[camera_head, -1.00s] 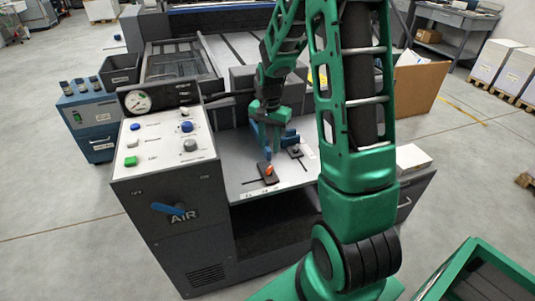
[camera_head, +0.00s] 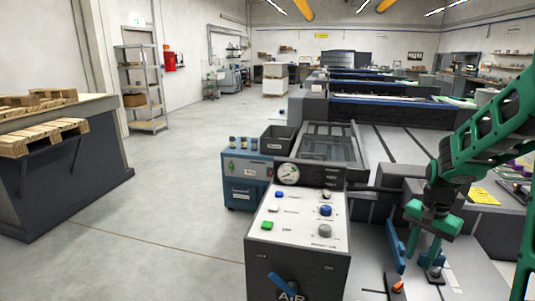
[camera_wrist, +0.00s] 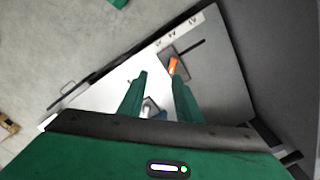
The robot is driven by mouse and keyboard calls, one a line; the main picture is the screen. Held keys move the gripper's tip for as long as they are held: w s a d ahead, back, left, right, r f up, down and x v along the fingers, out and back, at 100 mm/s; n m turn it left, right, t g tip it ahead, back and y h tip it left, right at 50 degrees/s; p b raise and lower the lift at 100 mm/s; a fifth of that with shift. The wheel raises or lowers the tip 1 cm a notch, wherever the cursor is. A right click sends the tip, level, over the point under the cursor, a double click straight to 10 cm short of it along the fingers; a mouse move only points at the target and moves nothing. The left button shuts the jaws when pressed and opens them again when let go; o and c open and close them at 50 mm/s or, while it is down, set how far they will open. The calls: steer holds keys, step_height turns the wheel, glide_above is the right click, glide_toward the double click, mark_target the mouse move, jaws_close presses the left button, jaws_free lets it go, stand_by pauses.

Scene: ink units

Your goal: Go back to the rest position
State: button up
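My gripper (camera_head: 417,262) hangs fingers down over the light panel at the right front of the machine. Its two fingers stand apart and nothing shows held between them; the wrist view also shows the open fingers (camera_wrist: 160,76). An orange-tipped lever (camera_head: 397,287) sits in a slot on the panel beside the fingers, and it shows in the wrist view (camera_wrist: 174,66) just past the right fingertip. A second small lever (camera_head: 434,273) stands close to the right finger. Whether the fingers touch either lever I cannot tell.
The control console (camera_head: 300,222) with gauge, buttons and a blue AIR handle (camera_head: 285,286) stands left of my gripper. A blue cabinet (camera_head: 243,190) is behind it. A bench with pallets (camera_head: 45,135) stands far left. The floor (camera_head: 170,210) between is clear.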

steer(key=s+a+r+n, duration=0.1)
steer(key=s+r, duration=0.2)
steer(key=s, duration=0.5)
steer(key=s+a+r+n, duration=0.1)
steer(key=s+r+n, duration=0.1)
steer(key=s, duration=0.7)
steer(key=s+a+r+n, duration=0.2)
steer(key=s+r, duration=0.2)
steer(key=s, duration=0.4)
steer(key=shift+s, duration=0.2)
steer(key=shift+w, duration=0.1)
steer(key=shift+w+f, duration=0.15)
steer(key=shift+w, duration=0.35)
